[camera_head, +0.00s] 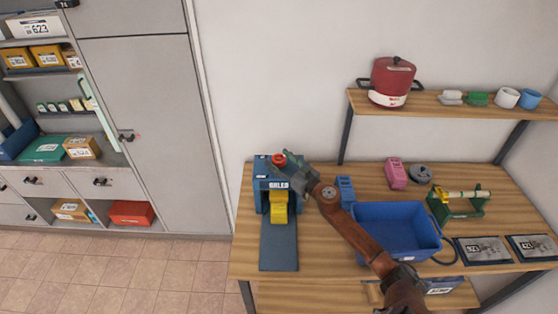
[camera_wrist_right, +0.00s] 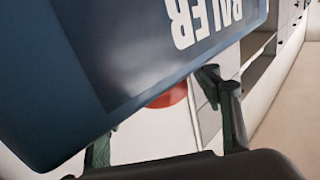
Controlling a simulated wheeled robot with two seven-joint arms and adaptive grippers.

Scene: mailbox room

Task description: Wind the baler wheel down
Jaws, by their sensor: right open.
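The blue baler (camera_head: 263,191) stands at the left end of the wooden table, its lettered front facing out. Its red wheel (camera_head: 279,159) is on top. A yellow block (camera_head: 279,208) shows in the baler's front opening. My right gripper (camera_head: 293,160) is at the top of the baler, close beside the wheel, with the arm reaching in from the lower right. In the right wrist view, my open green fingers (camera_wrist_right: 162,104) have part of the red wheel (camera_wrist_right: 174,96) showing between them; I cannot tell if they touch it. The baler's front (camera_wrist_right: 130,45) hides the rest. My left gripper is not seen.
A dark blue ramp (camera_head: 278,246) lies before the baler. A blue bin (camera_head: 397,216), a blue item (camera_head: 345,190), a pink item (camera_head: 396,172) and a green stand (camera_head: 456,211) are to the right. A wall shelf (camera_head: 435,105) holds a red pot (camera_head: 391,81).

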